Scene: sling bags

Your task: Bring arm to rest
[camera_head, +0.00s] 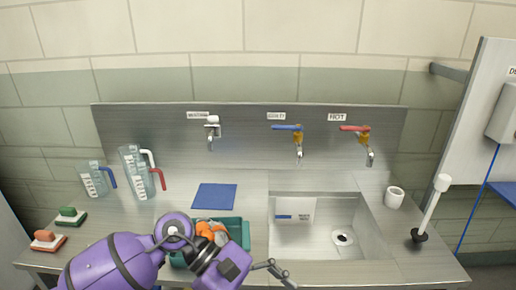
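My purple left arm comes in from the lower left. Its gripper (277,272) is at the bottom of the picture, pointing right, in front of the sink's left front corner. Its fingers are small and seen from the side, so I cannot tell whether they are open or shut. I see no object between them. The arm partly covers a teal tray (240,226) that holds orange and grey items (213,232). My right arm and gripper are not in view.
The metal counter holds a sink (310,240), a blue mat (214,196), two clear jugs (135,172) (93,180), two brushes (68,217) (47,240), a white cup (395,197) and a white-handled plunger-like tool (432,205). Three taps (212,131) (298,141) (366,145) project from the back panel.

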